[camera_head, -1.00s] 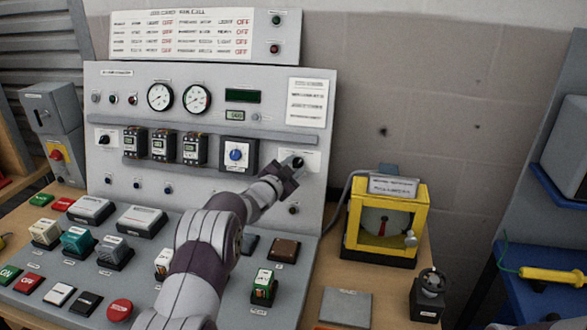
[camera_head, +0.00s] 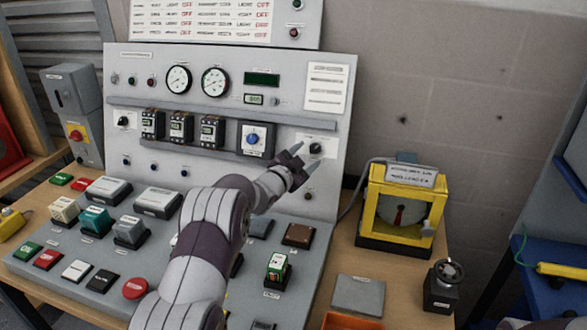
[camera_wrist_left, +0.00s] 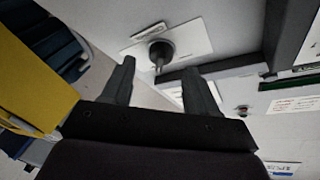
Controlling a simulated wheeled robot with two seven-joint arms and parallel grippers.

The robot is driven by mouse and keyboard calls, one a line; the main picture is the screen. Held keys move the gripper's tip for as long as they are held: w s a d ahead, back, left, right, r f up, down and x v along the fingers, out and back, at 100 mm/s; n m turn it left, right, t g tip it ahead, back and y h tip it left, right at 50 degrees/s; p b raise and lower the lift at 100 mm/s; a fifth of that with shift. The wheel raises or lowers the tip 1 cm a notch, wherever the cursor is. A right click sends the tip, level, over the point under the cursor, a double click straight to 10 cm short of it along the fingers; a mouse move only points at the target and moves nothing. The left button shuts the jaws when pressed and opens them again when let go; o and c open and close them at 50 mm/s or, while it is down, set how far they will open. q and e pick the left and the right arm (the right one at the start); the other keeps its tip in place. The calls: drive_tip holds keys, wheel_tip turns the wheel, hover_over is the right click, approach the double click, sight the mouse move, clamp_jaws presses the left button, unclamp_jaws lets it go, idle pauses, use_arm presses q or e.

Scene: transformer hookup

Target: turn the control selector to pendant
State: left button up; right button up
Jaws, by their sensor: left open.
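A black selector knob (camera_head: 316,148) sits on a white label plate at the right side of the upright grey panel. It also shows in the left wrist view (camera_wrist_left: 160,49), with its pointer bar toward the gripper. The label text is too small to read. My left gripper (camera_head: 306,156) is open and empty, just in front of the knob and slightly below left of it. In the left wrist view its two fingers (camera_wrist_left: 159,70) are spread, and the knob lies beyond the gap between their tips, apart from them. My right gripper is in neither view.
A similar black knob (camera_head: 123,121) is at the panel's left. A blue dial (camera_head: 253,139) and several breakers (camera_head: 182,130) are left of my gripper. A yellow-framed device (camera_head: 404,210) stands to the right. Buttons cover the sloped desk (camera_head: 200,262) below.

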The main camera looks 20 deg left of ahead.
use_arm(q)
drive_tip(key=v, duration=0.9)
drive_tip(key=shift+s+b, duration=0.35)
drive_tip(key=shift+b, duration=0.05)
drive_tip(key=shift+r, duration=0.15)
